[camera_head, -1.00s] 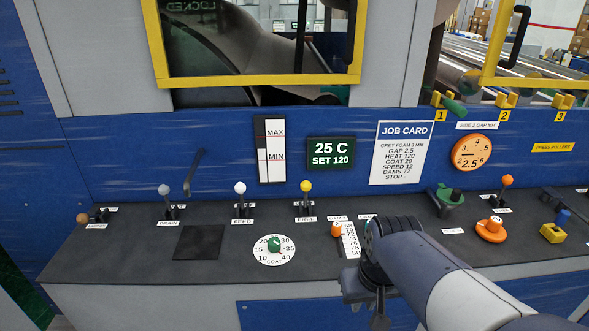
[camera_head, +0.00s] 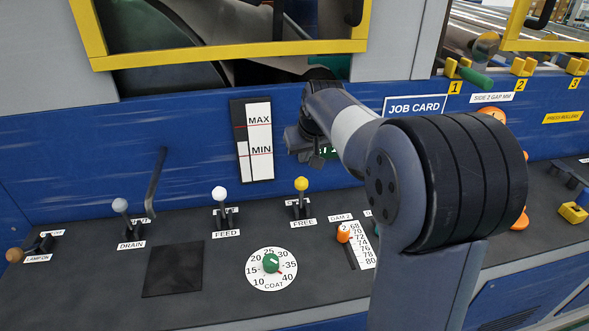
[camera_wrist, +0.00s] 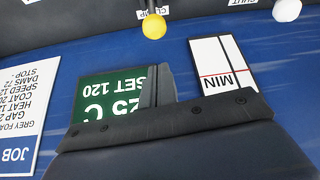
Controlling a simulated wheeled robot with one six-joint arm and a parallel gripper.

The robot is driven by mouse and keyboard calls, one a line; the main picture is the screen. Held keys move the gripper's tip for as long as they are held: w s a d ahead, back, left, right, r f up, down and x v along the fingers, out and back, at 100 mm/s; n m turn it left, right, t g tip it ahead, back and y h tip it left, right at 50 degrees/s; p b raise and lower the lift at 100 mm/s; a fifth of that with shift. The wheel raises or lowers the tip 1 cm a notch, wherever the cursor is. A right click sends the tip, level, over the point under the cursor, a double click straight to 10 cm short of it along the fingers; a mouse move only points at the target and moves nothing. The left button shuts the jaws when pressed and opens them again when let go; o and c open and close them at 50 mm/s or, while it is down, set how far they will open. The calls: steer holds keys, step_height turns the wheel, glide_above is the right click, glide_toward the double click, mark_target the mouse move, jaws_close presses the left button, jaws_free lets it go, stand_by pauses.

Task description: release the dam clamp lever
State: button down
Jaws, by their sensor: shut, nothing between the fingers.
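A lever with a yellow ball knob (camera_head: 301,184) stands on the dark console top, with a FREE label (camera_head: 303,222) in front of it. Its knob also shows at the top of the wrist view (camera_wrist: 154,26), beside a partly hidden label that seems to read CLAMP. The knob sits above its base, towards the back panel. My gripper (camera_head: 316,160) is behind and above the knob, near the blue panel, apart from the lever. In the wrist view its closed fingers (camera_wrist: 158,86) cover part of the green display. It holds nothing.
White-knobbed (camera_head: 219,194) and grey-knobbed (camera_head: 120,205) levers stand to the left. The COAT dial (camera_head: 271,263) and orange DAM 2 slider (camera_head: 344,232) are in front. The MAX/MIN gauge (camera_head: 258,145) is on the panel. My arm hides the console's right part.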

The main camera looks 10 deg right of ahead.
steer(key=p, duration=0.2)
glide_above(301, 194)
steer(key=w, duration=0.3)
step_height(301, 194, down, 8)
steer(key=shift+s+a+f, duration=0.1)
steer(key=shift+f, duration=0.35)
steer(key=shift+s+b, duration=0.1)
steer(key=shift+b, duration=0.35)
steer(key=shift+f, duration=0.1)
